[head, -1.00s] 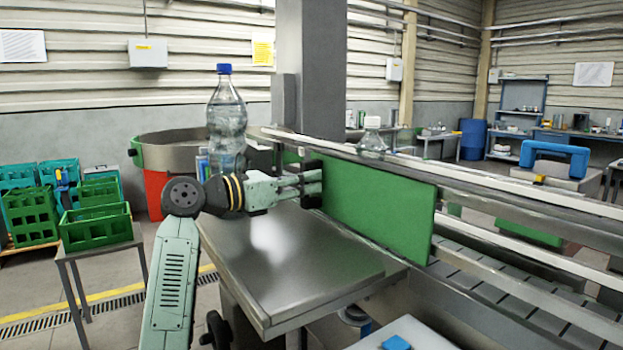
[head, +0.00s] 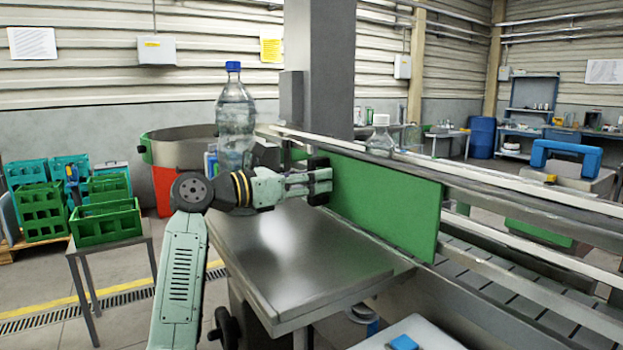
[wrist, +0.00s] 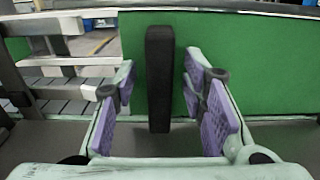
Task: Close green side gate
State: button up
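The green side gate (head: 390,208) is an upright flat panel along the side of the conveyor; it also fills much of the wrist view (wrist: 270,60). Its black upright handle bar (wrist: 159,80) stands near the panel's left end in the wrist view. My gripper (head: 322,181) is at the handle in the head view. In the wrist view my gripper (wrist: 165,95) is open, its purple-padded fingers on either side of the bar. Gaps show between the bar and both pads. The right finger is nearer the panel's middle; the left is near its left edge.
A steel table (head: 290,260) lies below my arm. A large bottle with a blue cap (head: 235,120) stands behind my wrist. A small clear bottle (head: 380,138) is behind the gate. Conveyor rails (head: 530,200) run to the right. Green crates (head: 105,222) stand at left.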

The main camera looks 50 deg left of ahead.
jog(key=shift+s, duration=0.1)
jog(key=s, duration=0.8)
jog(key=s+a, duration=0.1)
jog(key=s, duration=0.3)
jog(key=shift+w, duration=0.1)
